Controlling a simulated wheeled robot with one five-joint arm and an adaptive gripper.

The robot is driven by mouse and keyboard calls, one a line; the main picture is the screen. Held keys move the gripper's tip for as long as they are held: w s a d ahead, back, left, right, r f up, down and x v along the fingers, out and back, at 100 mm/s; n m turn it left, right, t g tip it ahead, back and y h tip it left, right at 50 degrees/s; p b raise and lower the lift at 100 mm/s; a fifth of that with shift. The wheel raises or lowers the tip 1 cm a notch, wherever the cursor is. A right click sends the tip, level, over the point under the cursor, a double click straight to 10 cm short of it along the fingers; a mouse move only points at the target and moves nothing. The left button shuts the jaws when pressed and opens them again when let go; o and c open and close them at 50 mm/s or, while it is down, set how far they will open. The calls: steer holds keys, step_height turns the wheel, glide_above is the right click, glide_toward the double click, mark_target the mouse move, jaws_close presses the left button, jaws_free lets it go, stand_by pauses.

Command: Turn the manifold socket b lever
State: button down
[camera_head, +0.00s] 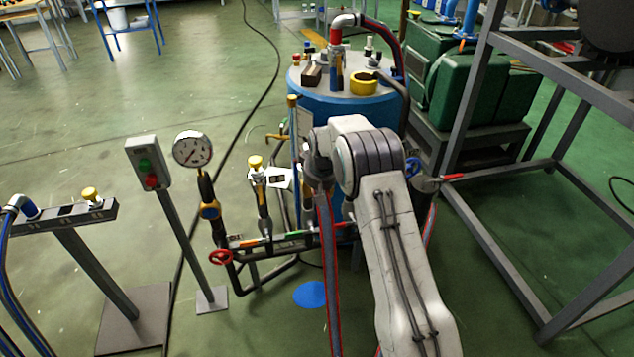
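The manifold (275,245) is a low, dark horizontal pipe in front of the blue tank. Small coloured levers lie along it: an orange one (250,242), a green one (292,234) and a red one (343,225) partly behind my arm. No label shows which lever belongs to socket b. My grey-white arm rises from the bottom right and bends over the manifold's right end. My gripper (318,170) seems to be the dark part at the arm's far end, above the manifold. Its fingers are too small and partly hidden, so its opening is unclear.
A pressure gauge (192,149) and a red valve wheel (221,257) stand at the manifold's left. A button box (147,162) on a post is further left. The blue tank (350,106) stands behind, a grey metal frame (510,215) right. Open green floor lies upper left.

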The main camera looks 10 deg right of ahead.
steer(key=shift+s+a+g+p, duration=0.1)
steer(key=shift+s+g+p, duration=0.1)
steer(key=shift+g+p, duration=0.5)
steer(key=c, duration=0.8)
jaws_free()
steer(key=shift+w+r+t, duration=0.1)
steer(key=shift+r+t, duration=0.05)
steer(key=shift+t, duration=0.15)
steer(key=shift+c, duration=0.2)
steer(key=shift+r, duration=0.1)
steer(key=shift+r, duration=0.25)
steer(key=v, duration=1.1)
steer(key=shift+r, duration=0.15)
